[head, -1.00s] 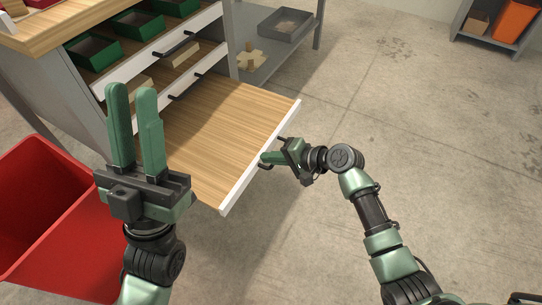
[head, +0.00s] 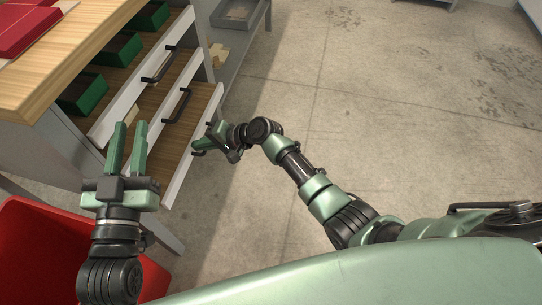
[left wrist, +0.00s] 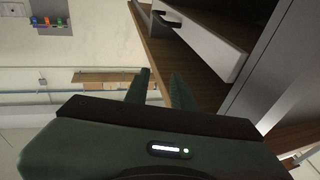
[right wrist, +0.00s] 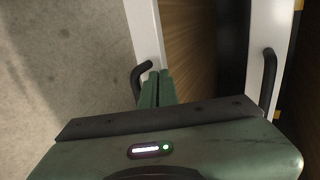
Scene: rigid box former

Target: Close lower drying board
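The lower drying board (head: 172,175) is a wooden board with a white front, the lowest of the pull-outs in the head view, part-way out of the bench. Its white front (right wrist: 145,35) and dark handle (right wrist: 138,80) show in the right wrist view. My right gripper (head: 197,147) is at this front. Its two fingers (right wrist: 157,88) lie together beside the handle, with no handle visible between them; whether they touch the front I cannot tell. My left gripper (head: 128,140) is open and empty, raised in front of the bench; its spread fingers show in the left wrist view (left wrist: 160,90).
Above the board are other white fronts with dark handles (head: 158,66) and green boxes (head: 115,50). A red bin (head: 40,250) stands at the lower left. A grey shelf with a tray (head: 238,14) stands behind. The floor to the right is clear.

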